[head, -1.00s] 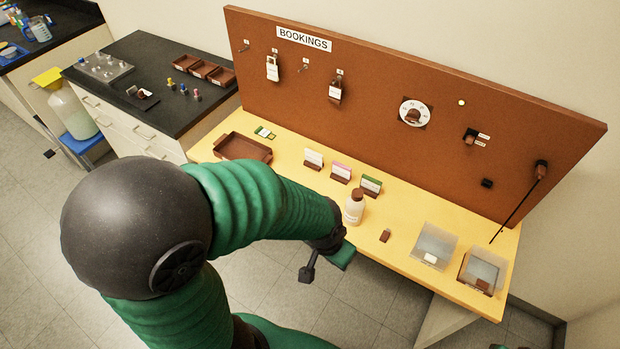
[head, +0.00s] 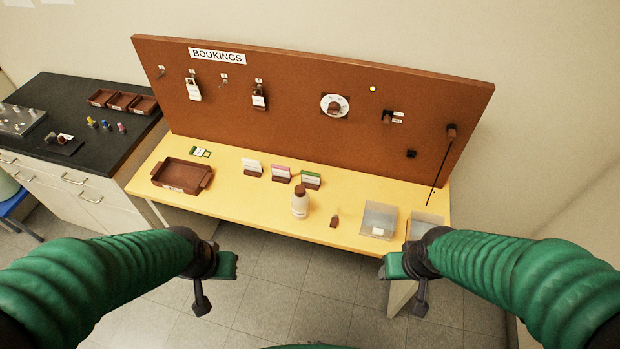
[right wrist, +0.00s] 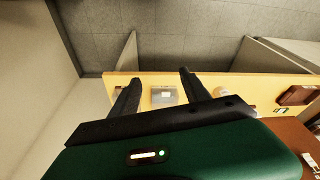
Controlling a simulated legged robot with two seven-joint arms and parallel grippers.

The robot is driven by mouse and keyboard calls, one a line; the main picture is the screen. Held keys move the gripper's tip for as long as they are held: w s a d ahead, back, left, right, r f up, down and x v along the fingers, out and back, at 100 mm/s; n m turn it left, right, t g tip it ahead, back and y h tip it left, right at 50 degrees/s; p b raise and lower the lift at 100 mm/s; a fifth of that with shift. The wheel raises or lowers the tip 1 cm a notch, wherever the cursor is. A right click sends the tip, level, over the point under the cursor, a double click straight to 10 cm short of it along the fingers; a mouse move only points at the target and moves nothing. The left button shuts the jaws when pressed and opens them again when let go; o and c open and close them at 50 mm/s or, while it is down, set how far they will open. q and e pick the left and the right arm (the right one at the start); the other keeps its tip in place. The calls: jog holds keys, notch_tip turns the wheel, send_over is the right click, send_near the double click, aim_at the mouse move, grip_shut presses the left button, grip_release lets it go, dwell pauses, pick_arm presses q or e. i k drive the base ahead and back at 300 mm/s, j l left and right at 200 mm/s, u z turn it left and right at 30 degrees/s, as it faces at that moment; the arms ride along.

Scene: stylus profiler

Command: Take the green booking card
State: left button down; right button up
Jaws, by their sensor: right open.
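The green-topped booking card (head: 311,177) stands in a small brown holder on the yellow table, rightmost of a row of three. A pink-topped card (head: 281,172) and a white card (head: 252,165) stand to its left. A flat green-and-white piece (head: 200,152) lies further left, near the board. My left gripper (head: 215,283) is in front of the table's front edge, away from the cards; its jaws cannot be made out. My right gripper (head: 405,285) is in front of the table's right part. In the right wrist view its jaws (right wrist: 160,92) are open and empty.
A white bottle (head: 300,203) stands in front of the green card. A small brown piece (head: 335,221) and a clear bin (head: 379,220) are further right. A brown tray (head: 183,175) is at the left. The bookings board (head: 300,125) rises behind.

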aim_at(307, 176)
jog(key=i+j, duration=0.15)
jog(key=i, duration=0.3)
jog(key=i+j, duration=0.2)
jog(key=i, duration=0.25)
jog(key=i+j, duration=0.15)
jog(key=i, duration=0.3)
